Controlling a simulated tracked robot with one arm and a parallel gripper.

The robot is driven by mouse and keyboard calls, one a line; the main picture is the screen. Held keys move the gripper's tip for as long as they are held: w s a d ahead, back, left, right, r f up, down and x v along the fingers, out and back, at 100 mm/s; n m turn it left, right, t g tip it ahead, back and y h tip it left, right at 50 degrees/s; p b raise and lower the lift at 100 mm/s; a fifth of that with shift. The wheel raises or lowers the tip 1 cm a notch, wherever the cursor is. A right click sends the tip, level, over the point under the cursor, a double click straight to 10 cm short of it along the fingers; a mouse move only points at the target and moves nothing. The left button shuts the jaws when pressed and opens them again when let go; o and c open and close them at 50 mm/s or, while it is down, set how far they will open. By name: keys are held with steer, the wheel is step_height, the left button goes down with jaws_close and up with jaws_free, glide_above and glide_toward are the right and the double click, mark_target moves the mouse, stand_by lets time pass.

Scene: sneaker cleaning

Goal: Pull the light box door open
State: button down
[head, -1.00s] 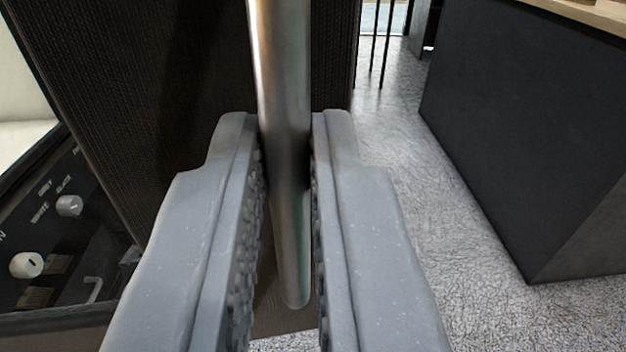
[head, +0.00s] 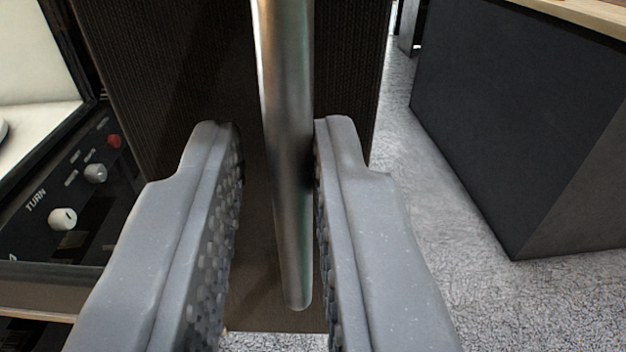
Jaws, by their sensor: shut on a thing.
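The light box door (head: 165,70) is a dark ribbed panel standing ajar, swung out from the light box (head: 38,55) at the left. Its handle (head: 286,50) is an upright metal bar whose lower end shows between my fingers. My gripper (head: 276,135) is shut on the handle, one finger on each side. The right finger lies close against the bar; a gap shows between the left finger and the bar. The box's pale interior shows at the upper left. The handle's top is out of frame.
A control panel (head: 35,228) with white, grey and red knobs sits below the box opening at the left. A dark counter (head: 510,110) with a wooden top stands at the right. Grey floor (head: 440,230) lies clear between the door and the counter.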

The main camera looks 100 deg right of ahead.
steer(key=shift+w+a+r+t, duration=0.1)
steer(key=shift+w+r+t, duration=0.2)
steer(key=shift+w+r, duration=0.25)
steer(key=c, duration=1.5)
jaws_free()
steer(key=shift+w+f, duration=0.2)
steer(key=shift+s+f, duration=0.15)
steer(key=shift+s, duration=0.05)
steer(key=shift+s+d+f, duration=0.1)
steer(key=shift+d+f, duration=0.05)
steer(key=shift+d, duration=0.05)
steer(key=shift+a, duration=0.1)
steer(key=w+a+b, duration=0.1)
steer(key=w+a, duration=0.1)
steer(key=a, duration=1.1)
steer(key=shift+w+a, duration=0.2)
steer(key=shift+a, duration=0.05)
steer(key=shift+f, duration=0.1)
